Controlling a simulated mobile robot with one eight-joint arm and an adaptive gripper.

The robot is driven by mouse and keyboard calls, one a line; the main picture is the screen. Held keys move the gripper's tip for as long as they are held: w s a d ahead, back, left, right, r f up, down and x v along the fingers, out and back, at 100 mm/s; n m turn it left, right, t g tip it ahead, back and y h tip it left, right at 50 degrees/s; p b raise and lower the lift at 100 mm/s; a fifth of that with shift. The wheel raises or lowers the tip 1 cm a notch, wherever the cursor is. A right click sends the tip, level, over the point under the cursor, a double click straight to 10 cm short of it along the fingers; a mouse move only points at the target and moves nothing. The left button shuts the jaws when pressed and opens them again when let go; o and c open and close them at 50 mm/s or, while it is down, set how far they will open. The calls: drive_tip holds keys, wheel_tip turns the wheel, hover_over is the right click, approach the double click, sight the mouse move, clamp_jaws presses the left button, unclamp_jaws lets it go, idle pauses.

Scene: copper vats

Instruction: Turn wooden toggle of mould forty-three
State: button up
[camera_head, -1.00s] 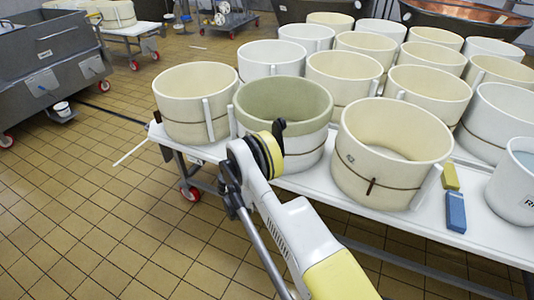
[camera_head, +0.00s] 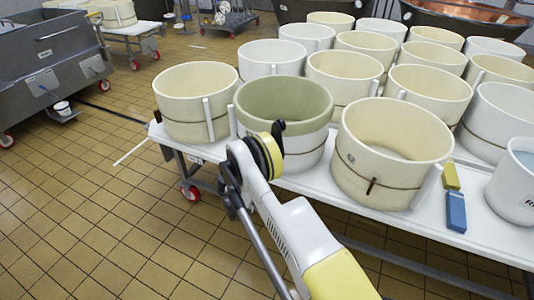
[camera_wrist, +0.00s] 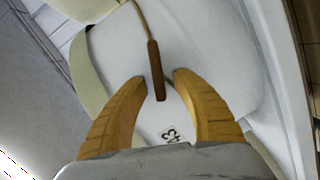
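Mould forty-three seems to be the green-rimmed mould (camera_head: 312,140) at the table's near edge, behind my arm in the head view. In the wrist view its pale wall (camera_wrist: 225,60) carries a small, upside-down number label (camera_wrist: 170,133) that looks like 43. The brown wooden toggle (camera_wrist: 155,62) hangs from a thin cord and points down the picture, slightly tilted. My gripper (camera_wrist: 161,79) is open, with one yellow finger on each side of the toggle's lower part. Small gaps show between toggle and fingers. The head view hides the fingers and toggle behind my wrist.
A cream mould marked 42 (camera_head: 390,160) stands close on the right, another cream mould (camera_head: 190,112) on the left. Several more moulds fill the white table (camera_head: 330,190) behind. Blue (camera_head: 456,212) and yellow (camera_head: 451,176) blocks lie at right. The tiled floor in front is clear.

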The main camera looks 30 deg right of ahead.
drive_tip(key=v, duration=1.2)
